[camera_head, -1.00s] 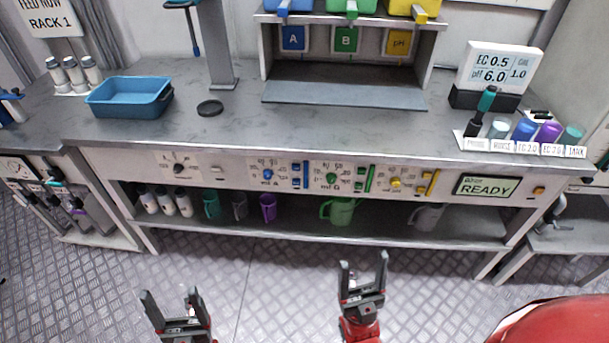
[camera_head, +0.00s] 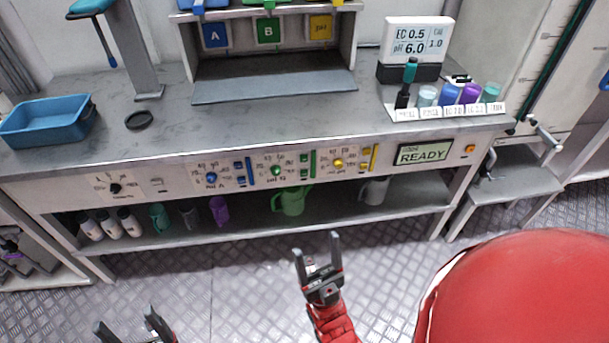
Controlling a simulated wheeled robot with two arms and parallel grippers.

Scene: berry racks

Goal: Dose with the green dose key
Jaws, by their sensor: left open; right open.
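The bench's front panel (camera_head: 150,199) carries a green dial (camera_head: 276,170). To its right sit two small green keys, an upper one (camera_head: 304,158) and a lower one (camera_head: 304,171), beside a green upright strip (camera_head: 314,163). Their lettering is too small to read. My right gripper (camera_head: 316,244) is open and empty, in front of and below the panel, apart from the keys. My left gripper (camera_head: 126,320) is open and empty at the bottom left edge, far from the panel.
Blue (camera_head: 211,178) and yellow (camera_head: 338,163) dials flank the green set. A display (camera_head: 423,153) reads READY. A green jug (camera_head: 291,201) stands on the shelf below. A large red rounded shape (camera_head: 530,300) fills the bottom right. The floor before the bench is clear.

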